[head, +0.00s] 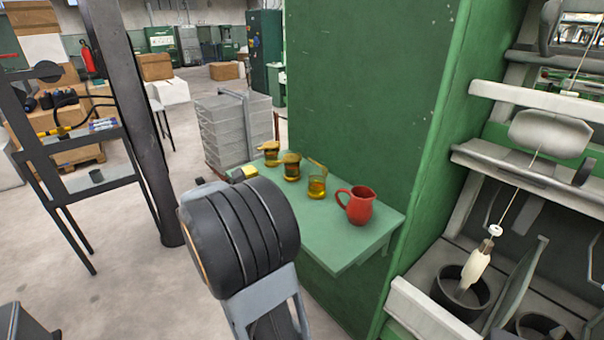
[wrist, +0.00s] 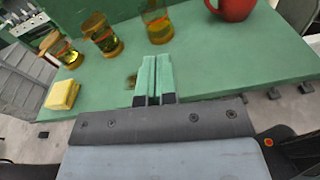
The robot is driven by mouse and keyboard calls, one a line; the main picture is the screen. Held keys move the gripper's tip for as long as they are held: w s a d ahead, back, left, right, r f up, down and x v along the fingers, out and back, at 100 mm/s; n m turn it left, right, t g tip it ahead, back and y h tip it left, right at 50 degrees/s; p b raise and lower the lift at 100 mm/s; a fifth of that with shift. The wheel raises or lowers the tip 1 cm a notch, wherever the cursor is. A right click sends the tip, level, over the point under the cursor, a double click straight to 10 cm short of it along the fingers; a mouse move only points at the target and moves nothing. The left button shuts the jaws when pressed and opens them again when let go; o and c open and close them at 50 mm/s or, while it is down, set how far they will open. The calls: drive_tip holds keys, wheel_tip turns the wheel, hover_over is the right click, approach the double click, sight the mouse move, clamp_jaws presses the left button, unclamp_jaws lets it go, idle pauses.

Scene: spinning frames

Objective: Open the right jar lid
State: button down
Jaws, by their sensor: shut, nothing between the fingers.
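Three amber glass jars stand in a row on a green shelf (head: 345,247). The right jar (head: 317,188) has its lid (head: 316,164) tilted up at an angle above the rim. The middle jar (head: 292,172) and left jar (head: 271,156) have brownish lids that look flat on top. In the wrist view the right jar (wrist: 159,31) stands just beyond my gripper (wrist: 157,60), its top cut off by the frame edge. My gripper's green fingers are shut and empty, in front of the right jar and apart from it. In the head view my arm hides the gripper.
A red jug (head: 357,206) stands right of the right jar. A yellow block (wrist: 62,95) lies at the shelf's left. A green cabinet wall (head: 365,100) rises behind the shelf, and machinery stands at right. The shelf front is mostly clear.

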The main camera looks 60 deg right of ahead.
drive_tip(key=s+d+r+n+h+p, duration=0.1)
drive_tip(key=s+d+r+p, duration=0.1)
drive_tip(key=d, duration=1.1)
drive_tip(key=shift+s+d+r+h+p, duration=0.3)
drive_tip(key=shift+s+d+r+p, duration=0.1)
drive_tip(key=shift+s+r, duration=0.2)
drive_tip(key=shift+r, duration=0.15)
